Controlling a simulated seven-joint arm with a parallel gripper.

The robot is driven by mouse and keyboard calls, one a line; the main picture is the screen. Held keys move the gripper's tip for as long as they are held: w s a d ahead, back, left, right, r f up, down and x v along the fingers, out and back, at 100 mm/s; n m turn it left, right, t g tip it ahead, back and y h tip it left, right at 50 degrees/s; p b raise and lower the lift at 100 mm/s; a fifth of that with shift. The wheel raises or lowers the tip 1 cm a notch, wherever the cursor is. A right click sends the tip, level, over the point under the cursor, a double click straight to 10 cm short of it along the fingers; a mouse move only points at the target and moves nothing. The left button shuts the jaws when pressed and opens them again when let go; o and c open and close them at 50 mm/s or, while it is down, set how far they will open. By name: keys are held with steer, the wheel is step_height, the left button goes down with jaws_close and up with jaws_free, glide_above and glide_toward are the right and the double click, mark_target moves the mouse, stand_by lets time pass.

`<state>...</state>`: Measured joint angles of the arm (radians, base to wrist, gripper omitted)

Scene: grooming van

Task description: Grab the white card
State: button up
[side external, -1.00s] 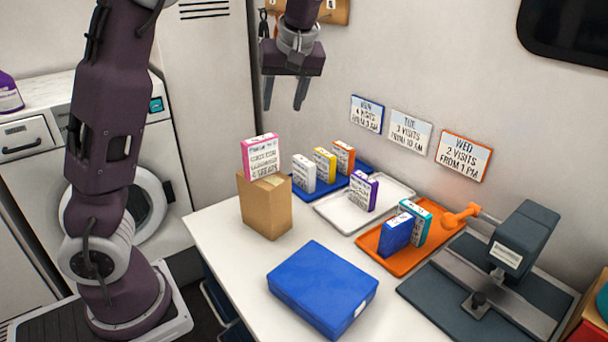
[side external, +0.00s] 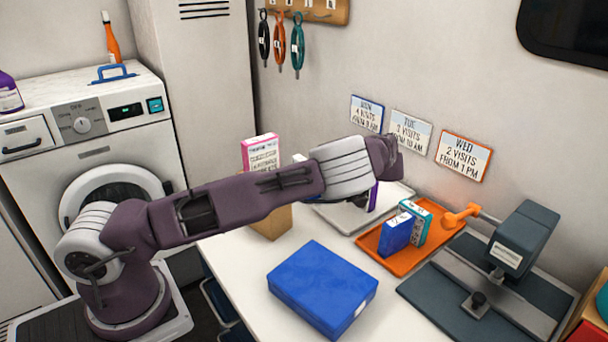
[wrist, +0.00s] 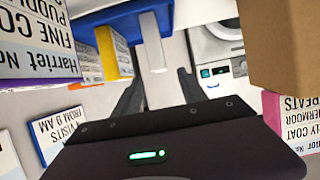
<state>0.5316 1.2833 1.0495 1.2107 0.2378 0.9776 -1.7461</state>
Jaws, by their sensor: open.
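The white card (wrist: 152,45) is a small upright box, seen nearly end-on in the wrist view. It stands at the blue tray (wrist: 92,17), beside the yellow card (wrist: 114,52). My gripper (wrist: 160,78) is open, with one dark finger on each side of the white card's line. I cannot tell how far the fingertips are from it, and no grip shows. In the side view only a top corner of the white card (side external: 299,157) shows above my arm, and my fingers are hidden behind the arm.
A brown box (wrist: 285,45) and a pink-edged card (wrist: 288,118) stand close on the right in the wrist view. A purple-edged card (wrist: 38,45) is close on the left. The orange tray (side external: 402,268), blue case (side external: 322,285) and grey clamp stand (side external: 520,240) occupy the table's front.

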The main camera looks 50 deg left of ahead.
steer(key=shift+a+f, duration=0.75)
steer(key=shift+a, duration=0.15)
steer(key=x, duration=0.5)
jaws_close()
